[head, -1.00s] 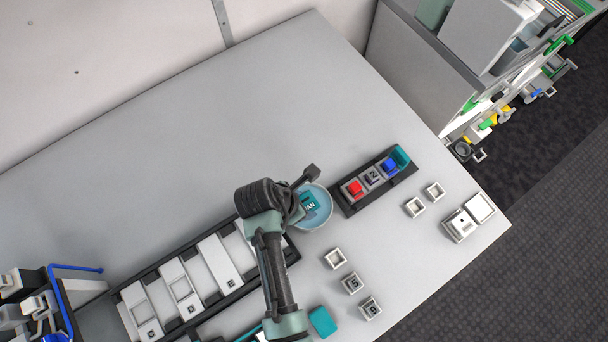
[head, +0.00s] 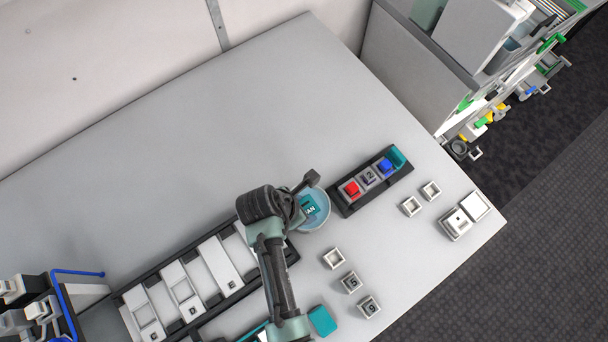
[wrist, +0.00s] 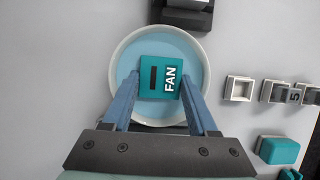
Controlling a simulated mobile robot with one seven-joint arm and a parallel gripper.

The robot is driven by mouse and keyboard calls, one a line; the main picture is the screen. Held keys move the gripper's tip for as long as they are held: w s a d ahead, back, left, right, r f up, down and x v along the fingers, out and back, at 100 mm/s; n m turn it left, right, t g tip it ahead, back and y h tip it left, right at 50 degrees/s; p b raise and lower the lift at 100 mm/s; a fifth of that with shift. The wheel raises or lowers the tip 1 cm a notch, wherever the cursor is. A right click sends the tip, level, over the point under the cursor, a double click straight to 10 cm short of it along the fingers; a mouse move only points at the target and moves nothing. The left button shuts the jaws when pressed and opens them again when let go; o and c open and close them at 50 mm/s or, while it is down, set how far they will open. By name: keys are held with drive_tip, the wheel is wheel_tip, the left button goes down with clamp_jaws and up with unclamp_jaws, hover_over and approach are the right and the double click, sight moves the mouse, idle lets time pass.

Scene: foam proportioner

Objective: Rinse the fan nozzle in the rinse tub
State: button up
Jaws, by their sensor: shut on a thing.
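The fan nozzle is a teal block marked FAN (wrist: 160,75). It also shows in the head view (head: 309,205), partly covered by my wrist. It is between the two blue fingers of my gripper (wrist: 160,88), which is shut on it. The rinse tub (wrist: 119,60) is a round, pale bowl with light blue water, also seen in the head view (head: 323,222). The nozzle and fingertips are over or in the tub's water, inside its rim as seen from above. I cannot tell how deep the nozzle sits.
A black rack (head: 345,209) with red, grey and blue pieces stands just right of the tub. Small square sockets (head: 333,258) and a teal block (head: 322,320) lie nearer. A long rack of white holders (head: 218,262) lies left. The table's back is clear.

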drive_tip(key=shift+r+p, duration=4.55)
drive_tip(key=shift+p, duration=0.2)
drive_tip(key=shift+f, duration=0.1)
